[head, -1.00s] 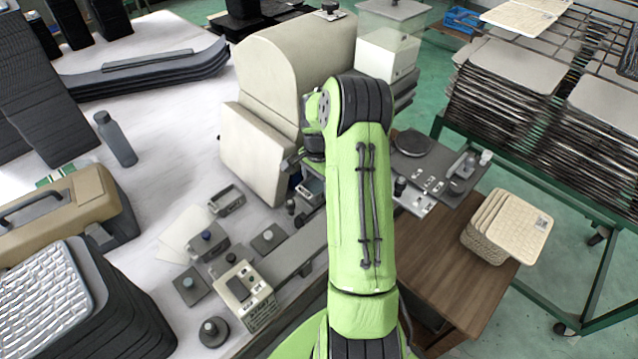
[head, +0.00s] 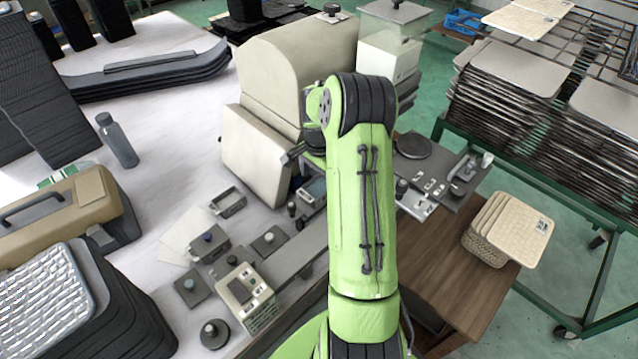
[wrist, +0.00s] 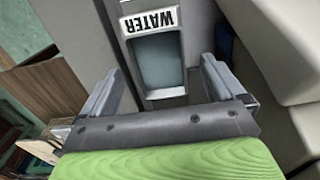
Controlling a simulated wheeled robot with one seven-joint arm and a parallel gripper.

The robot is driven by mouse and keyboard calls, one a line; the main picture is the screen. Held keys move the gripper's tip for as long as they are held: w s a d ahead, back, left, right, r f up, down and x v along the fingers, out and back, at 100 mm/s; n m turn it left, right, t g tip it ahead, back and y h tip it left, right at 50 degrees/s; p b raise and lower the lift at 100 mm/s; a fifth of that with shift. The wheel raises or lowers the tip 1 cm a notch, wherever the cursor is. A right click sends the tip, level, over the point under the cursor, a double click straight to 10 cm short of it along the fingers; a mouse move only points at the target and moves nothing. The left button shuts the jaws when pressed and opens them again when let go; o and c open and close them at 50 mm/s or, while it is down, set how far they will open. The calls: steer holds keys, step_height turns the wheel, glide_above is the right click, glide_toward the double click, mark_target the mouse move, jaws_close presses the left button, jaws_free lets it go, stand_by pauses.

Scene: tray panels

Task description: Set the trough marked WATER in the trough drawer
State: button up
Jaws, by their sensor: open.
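The trough marked WATER (wrist: 158,62) shows in the wrist view as a grey, blue-toned open box with a white label at its far end; the lettering is upside down in this view. My gripper (wrist: 160,66) is open, with one finger on each side of the trough in the picture. I cannot tell whether either finger touches it; no grip shows. In the head view my green arm hides most of the area around the gripper. I cannot make out the trough drawer for certain in either view.
A large cream housing (head: 258,150) stands left of my arm, and its pale side is close at right in the wrist view. Small grey boxes and knobbed plates crowd the front of the white table (head: 165,200). A wooden cabinet (head: 465,290) is at right.

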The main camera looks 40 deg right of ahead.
mark_target(319, 193)
steer(key=s+a+r+n+t+h+p, duration=0.15)
steer(key=a+r, duration=0.25)
steer(key=r, duration=0.4)
steer(key=a+r+n+g+y+b, duration=0.1)
steer(key=a+r+n, duration=0.25)
steer(key=r, duration=0.55)
steer(key=s+a+r+n+t+h, duration=0.1)
steer(key=s+a+r+n, duration=0.15)
steer(key=a, duration=0.25)
steer(key=s+a+r+n+t, duration=0.1)
steer(key=s+a+r+n, duration=0.1)
steer(key=s+a+r, duration=0.15)
steer(key=s+a+n+t+y, duration=0.1)
steer(key=s+a+n+t, duration=0.2)
steer(key=s+a+n, duration=0.5)
steer(key=s+a, duration=0.2)
steer(key=s, duration=0.2)
steer(key=shift+s+f, duration=0.3)
steer(key=shift+a+y, duration=0.1)
steer(key=shift+y, duration=0.15)
